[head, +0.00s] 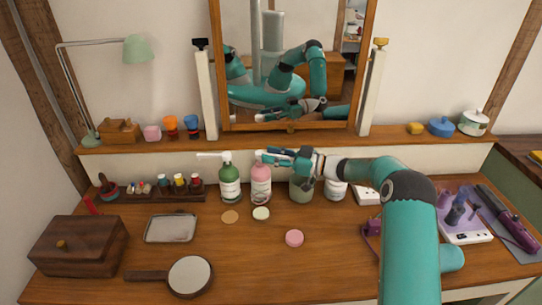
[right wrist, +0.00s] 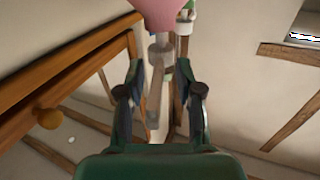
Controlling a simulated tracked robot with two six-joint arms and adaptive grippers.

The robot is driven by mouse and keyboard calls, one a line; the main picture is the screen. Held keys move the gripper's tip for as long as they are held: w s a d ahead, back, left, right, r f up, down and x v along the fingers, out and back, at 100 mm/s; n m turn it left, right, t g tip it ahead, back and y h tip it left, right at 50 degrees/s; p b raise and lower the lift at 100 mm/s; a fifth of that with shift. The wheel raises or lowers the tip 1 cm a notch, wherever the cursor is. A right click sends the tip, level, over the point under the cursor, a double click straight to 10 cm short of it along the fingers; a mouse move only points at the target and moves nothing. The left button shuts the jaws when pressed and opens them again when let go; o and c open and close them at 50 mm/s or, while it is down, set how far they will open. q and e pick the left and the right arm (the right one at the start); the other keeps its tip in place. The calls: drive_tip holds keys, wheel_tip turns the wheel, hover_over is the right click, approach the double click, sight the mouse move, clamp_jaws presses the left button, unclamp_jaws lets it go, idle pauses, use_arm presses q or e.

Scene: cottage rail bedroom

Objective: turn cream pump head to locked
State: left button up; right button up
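A pink pump bottle (head: 261,188) stands at the back middle of the dresser top. A green bottle (head: 230,187) with a white pump head (head: 213,156) pointing left stands just left of it. No readable label shows which holds cream. My right gripper (head: 268,156) is at pump-head height over the pink bottle and partly hides its top. In the right wrist view the pink bottle (right wrist: 160,10) is at the top edge, and its pale pump spout (right wrist: 155,95) lies between my two spread fingers (right wrist: 162,95), with gaps on both sides. My left gripper is not seen directly.
A green jar (head: 301,188) and a white jar (head: 335,190) stand right of the pink bottle, near my right forearm. A wooden shelf (head: 165,143) and mirror (head: 290,128) rise behind. A round lid (head: 294,238) lies in front; the middle front is mostly clear.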

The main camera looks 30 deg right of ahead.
drive_tip(key=v, duration=1.2)
